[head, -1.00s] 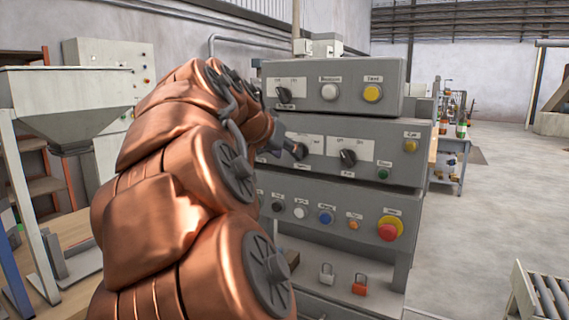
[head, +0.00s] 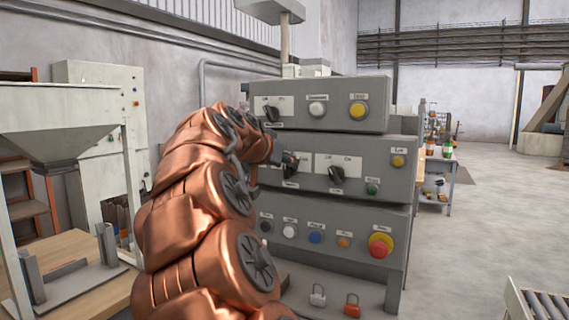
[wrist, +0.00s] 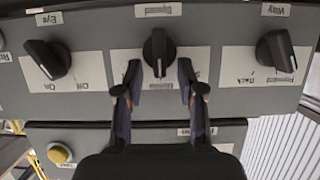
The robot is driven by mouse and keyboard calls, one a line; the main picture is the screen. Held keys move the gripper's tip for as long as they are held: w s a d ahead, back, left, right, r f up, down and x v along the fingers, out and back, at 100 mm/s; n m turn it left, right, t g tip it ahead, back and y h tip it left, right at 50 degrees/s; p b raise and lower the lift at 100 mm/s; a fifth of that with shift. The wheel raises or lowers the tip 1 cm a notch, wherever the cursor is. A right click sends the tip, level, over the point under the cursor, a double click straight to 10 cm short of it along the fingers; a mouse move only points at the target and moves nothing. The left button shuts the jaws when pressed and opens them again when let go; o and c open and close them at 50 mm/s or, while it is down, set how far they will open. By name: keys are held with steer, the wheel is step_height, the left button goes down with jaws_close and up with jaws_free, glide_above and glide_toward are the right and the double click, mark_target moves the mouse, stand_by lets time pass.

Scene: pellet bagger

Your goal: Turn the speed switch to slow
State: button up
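The speed switch (wrist: 158,52) is a black knob in the middle of a row of three, in the upside-down wrist view. Its grip bar stands nearly vertical in the picture, on a white plate whose words I cannot read clearly. It also shows in the head view (head: 290,162), partly behind my gripper. My gripper (wrist: 159,78) is open and empty. Its two dark fingers point at the panel, one to each side of the knob's line, with the tips just below the knob in the wrist picture. I cannot tell whether they touch anything.
The eye switch (wrist: 48,60) and the way switch (wrist: 275,52) flank the speed switch. Button rows lie above and below, with a red emergency button (head: 380,245) low on the right. A hopper (head: 60,125) stands left. Open floor lies right.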

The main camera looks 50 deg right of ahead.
steer(key=shift+w+d+f, duration=0.1)
steer(key=shift+d, duration=0.2)
steer(key=shift+c, duration=0.2)
jaws_close()
